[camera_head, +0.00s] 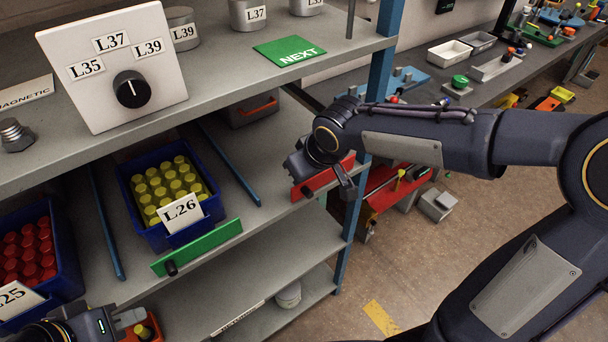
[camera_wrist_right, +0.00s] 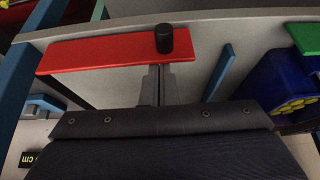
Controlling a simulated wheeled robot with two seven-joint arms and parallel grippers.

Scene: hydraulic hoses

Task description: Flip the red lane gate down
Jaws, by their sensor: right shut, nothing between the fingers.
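The red lane gate (camera_head: 300,193) is a flat red bar at the front edge of the middle shelf, right of the blue rail. My right arm partly covers it in the head view. In the right wrist view the red gate (camera_wrist_right: 95,54) lies across the top left, with a black knob (camera_wrist_right: 164,39) near its right end. My right gripper (camera_wrist_right: 155,82) is shut and empty, its fingertips close to the gate just below the knob; I cannot tell if they touch. My left gripper (camera_head: 128,320) is at the bottom left, and its finger opening is unclear.
A green gate (camera_head: 198,247) stands in front of a blue bin (camera_head: 163,216) of yellow caps labelled L26. Another blue bin (camera_head: 62,252) holds red caps. A blue post (camera_head: 385,55) stands at the shelf's right end. Blue rails (camera_head: 232,166) divide the lanes.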

